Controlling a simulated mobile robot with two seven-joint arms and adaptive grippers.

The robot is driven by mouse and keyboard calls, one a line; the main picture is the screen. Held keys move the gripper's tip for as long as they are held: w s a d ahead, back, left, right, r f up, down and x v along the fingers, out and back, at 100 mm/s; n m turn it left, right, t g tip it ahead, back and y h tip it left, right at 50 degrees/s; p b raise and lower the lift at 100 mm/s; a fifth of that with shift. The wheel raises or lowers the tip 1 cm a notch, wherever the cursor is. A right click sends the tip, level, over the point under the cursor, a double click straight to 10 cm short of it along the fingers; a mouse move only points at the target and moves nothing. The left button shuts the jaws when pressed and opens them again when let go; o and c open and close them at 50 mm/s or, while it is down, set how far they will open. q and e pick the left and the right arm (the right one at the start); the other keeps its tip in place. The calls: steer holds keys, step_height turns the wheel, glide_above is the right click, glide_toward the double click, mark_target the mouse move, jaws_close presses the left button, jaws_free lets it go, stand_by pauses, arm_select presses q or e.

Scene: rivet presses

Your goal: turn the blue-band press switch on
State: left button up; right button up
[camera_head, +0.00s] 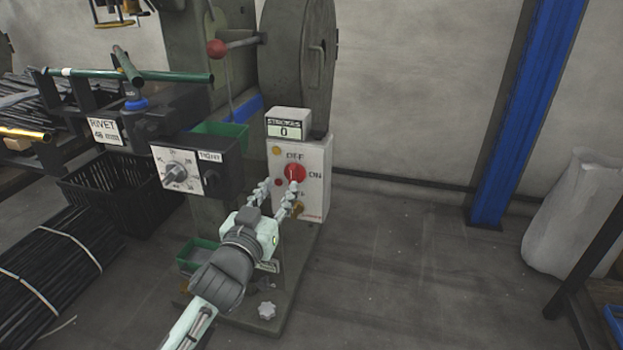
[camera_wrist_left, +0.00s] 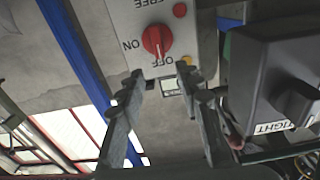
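The press's switch box (camera_head: 312,200) is pale, with a red rotary knob (camera_head: 294,173) and OFF and ON labels above and to its right. The wrist view shows the red knob (camera_wrist_left: 156,41) upside down, its ridge roughly in line with OFF. My left gripper (camera_head: 278,187) is open in front of the box, its right finger overlapping the knob's lower edge. In the left wrist view the fingers of the left gripper (camera_wrist_left: 160,76) are spread and empty, with the knob beyond the gap. Contact cannot be told. A blue strip (camera_head: 243,110) shows behind the box. My right gripper is out of view.
A strokes counter (camera_head: 288,124) reading 0 tops the box. A dark dial box (camera_head: 195,168) stands close left, with a black crate (camera_head: 110,205) and rod bundles further left. A blue post (camera_head: 515,120) and pale sack (camera_head: 575,225) stand right; the floor between is clear.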

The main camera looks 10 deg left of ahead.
mark_target(291, 170)
arm_select(q)
steer(key=w, duration=0.7)
steer(key=shift+w, duration=0.35)
steer(key=shift+c, duration=0.3)
steer(key=shift+d, duration=0.1)
jaws_close()
